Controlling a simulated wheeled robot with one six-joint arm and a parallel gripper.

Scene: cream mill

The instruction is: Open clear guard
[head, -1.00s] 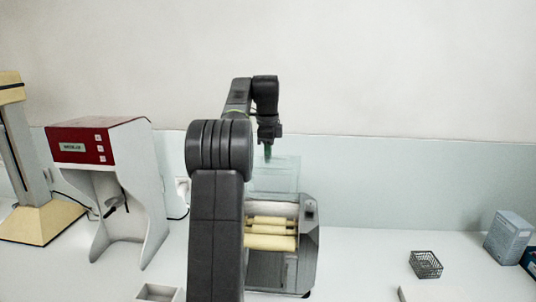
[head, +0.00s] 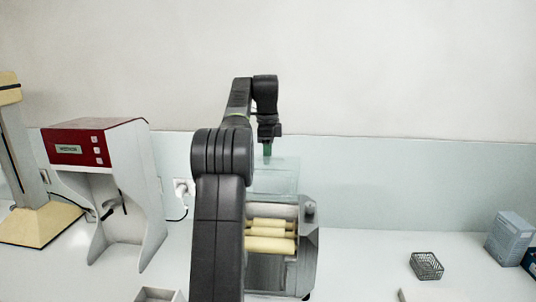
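The mill (head: 307,255) stands on the bench in front of me, with grey side walls and cream rollers (head: 270,243) showing uncovered. The clear guard (head: 277,178) stands raised above and behind the rollers. My gripper (head: 267,150) is at the guard's upper edge, its green fingertips pointing down. The fingers are small and seen edge-on, so I cannot tell whether they are open or shut, or whether they touch the guard. My arm hides the mill's left side.
A white machine with a red top (head: 88,150) stands left of the mill, and a beige stand (head: 38,222) is farther left. A small wire basket (head: 426,265) and a grey-blue box (head: 509,238) are at the right. The bench between mill and basket is clear.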

